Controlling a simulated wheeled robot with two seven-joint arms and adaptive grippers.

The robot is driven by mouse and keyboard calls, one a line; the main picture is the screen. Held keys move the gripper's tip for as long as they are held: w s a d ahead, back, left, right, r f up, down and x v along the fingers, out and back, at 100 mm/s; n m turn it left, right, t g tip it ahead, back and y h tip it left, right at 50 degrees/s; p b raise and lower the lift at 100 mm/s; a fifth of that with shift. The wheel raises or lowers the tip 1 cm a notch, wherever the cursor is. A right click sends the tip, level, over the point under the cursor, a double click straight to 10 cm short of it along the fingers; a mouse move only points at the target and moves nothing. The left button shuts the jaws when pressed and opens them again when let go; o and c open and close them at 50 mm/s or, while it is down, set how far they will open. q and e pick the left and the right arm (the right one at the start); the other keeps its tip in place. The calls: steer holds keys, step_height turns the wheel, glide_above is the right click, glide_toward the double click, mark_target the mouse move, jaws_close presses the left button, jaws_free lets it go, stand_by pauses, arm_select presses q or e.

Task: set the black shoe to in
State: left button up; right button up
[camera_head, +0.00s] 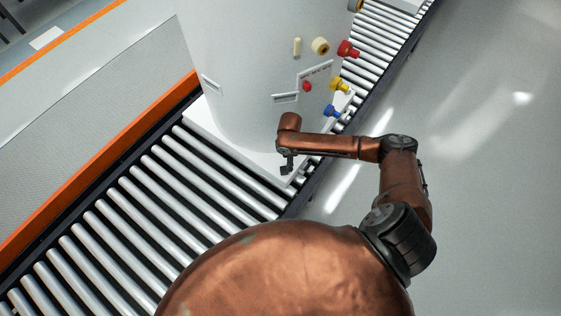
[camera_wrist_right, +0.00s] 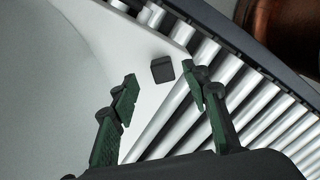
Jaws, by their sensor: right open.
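The black shoe (camera_wrist_right: 162,68) is a small dark block on the white base plate (camera_wrist_right: 120,50), near the plate's edge beside the rollers. In the right wrist view it lies ahead of my right gripper (camera_wrist_right: 160,92), between the lines of the two green-lined fingers and apart from them. My right gripper is open and empty. In the head view my right gripper (camera_head: 287,163) hangs over the plate's near corner; its dark fingers are too small there to separate clearly from the shoe. My left gripper is not in view.
A large white tank (camera_head: 235,70) stands on the plate over the roller conveyor (camera_head: 130,215). Red (camera_head: 348,49), yellow (camera_head: 340,85) and blue (camera_head: 332,111) fittings stick out of its right side. An orange rail (camera_head: 100,165) runs along the left. Open floor lies right.

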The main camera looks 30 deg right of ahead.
mark_target(284, 170)
steer(key=f, duration=0.3)
steer(key=f+b, duration=0.1)
steer(key=f, duration=0.2)
steer(key=shift+w+a+b, duration=0.15)
steer(key=shift+a+b, duration=0.05)
steer(key=shift+b, duration=0.1)
steer(key=shift+f, duration=0.75)
steer(key=shift+c, duration=0.2)
steer(key=shift+d, duration=0.1)
jaws_close()
